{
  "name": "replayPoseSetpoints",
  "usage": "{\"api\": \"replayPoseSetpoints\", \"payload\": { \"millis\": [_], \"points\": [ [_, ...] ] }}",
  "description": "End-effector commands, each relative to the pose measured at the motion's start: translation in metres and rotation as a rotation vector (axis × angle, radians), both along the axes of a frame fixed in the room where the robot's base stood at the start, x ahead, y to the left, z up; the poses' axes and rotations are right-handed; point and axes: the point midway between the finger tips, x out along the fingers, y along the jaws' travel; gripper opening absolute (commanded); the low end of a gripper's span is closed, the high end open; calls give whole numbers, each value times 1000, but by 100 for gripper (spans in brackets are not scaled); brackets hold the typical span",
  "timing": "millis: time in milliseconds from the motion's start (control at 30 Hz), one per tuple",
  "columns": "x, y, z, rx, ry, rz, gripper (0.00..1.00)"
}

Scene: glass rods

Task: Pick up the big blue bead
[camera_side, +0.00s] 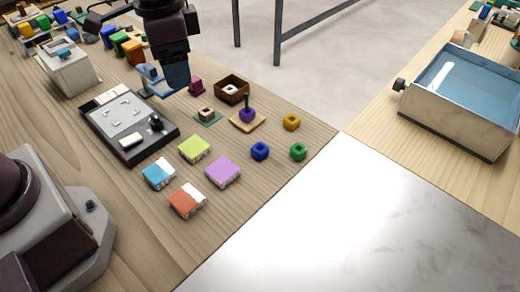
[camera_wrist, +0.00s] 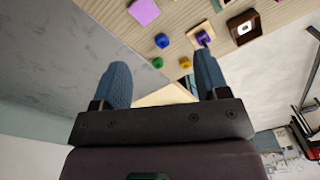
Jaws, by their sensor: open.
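The big blue bead (camera_side: 260,151) sits on the wooden table, between the purple block and the green bead, in the side view. It also shows in the wrist view (camera_wrist: 162,40), above and between my fingertips in the picture. My gripper (camera_side: 150,84) is in the upper middle of the side view, to the left of the bead and apart from it. In the wrist view my gripper (camera_wrist: 162,78) has its two blue fingers spread wide with nothing between them.
A green bead (camera_side: 298,152) and a yellow bead (camera_side: 291,122) lie close to the blue one. A purple bead sits on a peg stand (camera_side: 248,118) behind it. A dark open box (camera_side: 232,89) and a purple block (camera_side: 222,171) are nearby. The white surface (camera_side: 350,215) is clear.

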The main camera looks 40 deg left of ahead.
Motion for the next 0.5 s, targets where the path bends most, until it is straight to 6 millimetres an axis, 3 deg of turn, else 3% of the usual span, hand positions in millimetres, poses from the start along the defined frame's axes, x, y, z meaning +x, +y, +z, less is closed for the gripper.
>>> {"api": "replayPoseSetpoints", "payload": {
  "millis": [100, 300, 433, 500],
  "points": [
    [32, -21, -39, 7, 69, -189, 68],
    [73, -52, -100, -6, 130, -523, 68],
    [98, -68, -128, -19, 124, -747, 68],
    [113, -73, -128, -16, 95, -857, 68]
  ]
}}
